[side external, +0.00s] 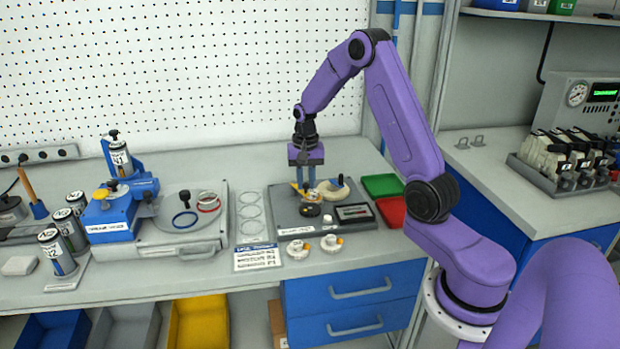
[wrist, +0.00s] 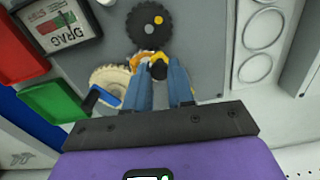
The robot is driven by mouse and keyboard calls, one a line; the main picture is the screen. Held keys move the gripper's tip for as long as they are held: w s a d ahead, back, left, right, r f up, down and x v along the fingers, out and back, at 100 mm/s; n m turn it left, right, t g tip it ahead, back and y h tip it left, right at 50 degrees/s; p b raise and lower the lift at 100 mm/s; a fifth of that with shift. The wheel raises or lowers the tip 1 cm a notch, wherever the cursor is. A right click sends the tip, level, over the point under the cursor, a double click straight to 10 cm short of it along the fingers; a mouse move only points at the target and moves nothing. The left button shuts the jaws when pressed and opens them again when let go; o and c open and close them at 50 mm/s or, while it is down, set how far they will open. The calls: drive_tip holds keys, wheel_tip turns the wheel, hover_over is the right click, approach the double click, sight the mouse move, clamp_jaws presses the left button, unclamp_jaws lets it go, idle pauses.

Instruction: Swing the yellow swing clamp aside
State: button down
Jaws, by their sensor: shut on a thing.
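The yellow swing clamp (wrist: 139,60) shows in the wrist view as a small yellow-orange arm with a dark end at my fingertips. In the side view the clamp (side external: 297,187) is small and partly hidden by my fingers. My gripper (wrist: 164,68) has its two blue fingers shut on the clamp, with its yellow and black end between the tips. In the side view my gripper (side external: 306,187) points straight down over the dark grey plate (side external: 284,222). A cream toothed ring (wrist: 108,78) lies beside the clamp, partly hidden by a finger.
A black toothed disc (wrist: 147,27) lies just beyond my fingertips. A gauge box (side external: 354,211) sits on the plate. Green (side external: 382,185) and red (side external: 392,211) trays stand to the right. A blue fixture (side external: 112,212) and labelled cans (side external: 57,251) stand at left.

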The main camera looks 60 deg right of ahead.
drive_tip(key=a+m, duration=0.1)
drive_tip(key=w+a+m, duration=0.1)
drive_tip(key=m, duration=0.1)
drive_tip(key=shift+w+m, duration=0.1)
drive_tip(key=shift+m, duration=0.2)
drive_tip(key=m, duration=0.1)
drive_tip(key=w+a+m, duration=0.1)
drive_tip(key=shift+m, duration=0.4)
drive_tip(key=shift+w+a+m, duration=0.25)
drive_tip(key=shift+w+m, duration=0.3)
drive_tip(key=shift+m, duration=0.45)
drive_tip(key=shift+w+a+m, duration=0.2)
drive_tip(key=shift+w+m, duration=0.35)
drive_tip(key=shift+m, duration=0.45)
drive_tip(key=c, duration=1)
unclamp_jaws()
wheel_tip(320, 180, up, 18)
drive_tip(key=shift+f, duration=0.25)
